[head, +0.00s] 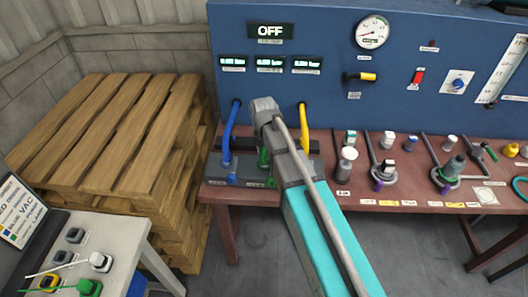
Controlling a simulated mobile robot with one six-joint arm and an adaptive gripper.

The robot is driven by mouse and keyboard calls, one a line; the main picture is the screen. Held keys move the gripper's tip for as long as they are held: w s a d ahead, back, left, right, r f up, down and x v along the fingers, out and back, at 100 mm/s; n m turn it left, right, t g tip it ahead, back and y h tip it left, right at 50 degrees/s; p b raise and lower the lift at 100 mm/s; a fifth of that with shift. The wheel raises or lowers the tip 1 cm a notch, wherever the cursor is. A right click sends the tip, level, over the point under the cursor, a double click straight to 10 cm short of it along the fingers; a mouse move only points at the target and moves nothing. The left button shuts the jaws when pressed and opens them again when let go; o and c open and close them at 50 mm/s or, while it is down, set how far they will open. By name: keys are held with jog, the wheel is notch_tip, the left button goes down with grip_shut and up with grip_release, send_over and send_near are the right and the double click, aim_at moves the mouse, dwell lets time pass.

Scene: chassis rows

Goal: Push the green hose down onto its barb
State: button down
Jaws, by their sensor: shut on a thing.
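My arm reaches across the front of the blue panel, and its grey wrist end is over the left part of the red-brown bench. It hides my gripper's fingers. A green piece (264,157), probably part of the green hose or its fitting, shows just left of my arm, above a dark grey block (242,172). The rest of the green hose and its barb are hidden behind my arm, so I cannot tell how they meet. Beside it, a blue hose (229,132) runs from the panel down to a blue fitting. A yellow hose (303,125) comes down on the right.
The blue panel (320,90) carries a display reading OFF (270,30) and a round gauge (373,32). Several valve-like fittings stand along the bench (410,205) to the right. Wooden pallets (120,120) are stacked at left. A small white table (110,240) is at lower left.

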jog(key=shift+c, duration=1.3)
grip_release()
